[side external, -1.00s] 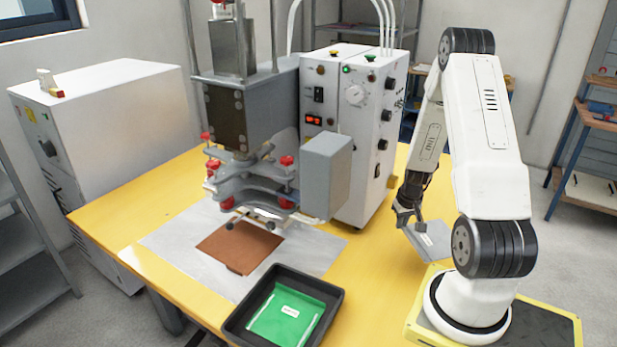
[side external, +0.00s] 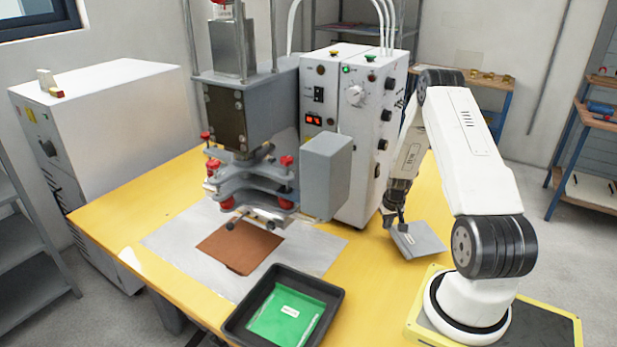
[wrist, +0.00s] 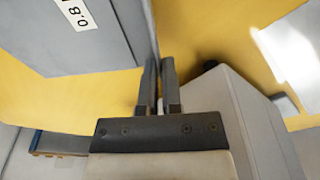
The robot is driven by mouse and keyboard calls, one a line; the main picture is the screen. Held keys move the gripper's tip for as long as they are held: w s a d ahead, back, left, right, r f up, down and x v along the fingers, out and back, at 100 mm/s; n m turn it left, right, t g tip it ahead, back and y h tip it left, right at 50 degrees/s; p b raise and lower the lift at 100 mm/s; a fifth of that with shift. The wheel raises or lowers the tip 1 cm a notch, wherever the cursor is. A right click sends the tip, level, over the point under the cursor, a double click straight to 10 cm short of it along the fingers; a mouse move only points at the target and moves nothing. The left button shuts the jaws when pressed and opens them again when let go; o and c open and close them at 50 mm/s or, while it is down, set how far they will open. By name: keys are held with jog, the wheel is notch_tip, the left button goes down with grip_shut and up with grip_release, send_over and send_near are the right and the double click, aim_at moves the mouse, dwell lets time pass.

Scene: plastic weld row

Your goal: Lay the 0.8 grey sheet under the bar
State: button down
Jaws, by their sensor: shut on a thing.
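The grey sheet (side external: 418,240) hangs from my gripper (side external: 394,218), over the yellow table to the right of the press. In the wrist view the sheet (wrist: 105,45) carries a white label reading 0.8. My gripper (wrist: 160,70) is shut on the sheet's edge in that view, with the fingers close together. The bar (side external: 262,216) is at the bottom of the press head, left of my gripper. A brown sheet (side external: 238,246) lies on the pale mat below and in front of the bar. The exact gap under the bar cannot be told.
The yellow table (side external: 372,270) is clear between tray and sheet.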

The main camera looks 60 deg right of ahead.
jog(key=shift+f, duration=0.1)
jog(key=shift+w+d+f, duration=0.2)
jog(key=shift+f, duration=1.55)
jog(key=shift+f, duration=0.15)
jog(key=c, duration=0.8)
grip_release()
jog(key=shift+s+a+r, duration=0.2)
jog(key=shift+r, duration=1.85)
jog(key=shift+s+a+r, duration=0.2)
jog(key=shift+a+r, duration=0.05)
jog(key=shift+r, duration=1.75)
jog(key=shift+s+a+r, duration=0.2)
jog(key=shift+r, duration=1.85)
jog(key=shift+o, duration=0.2)
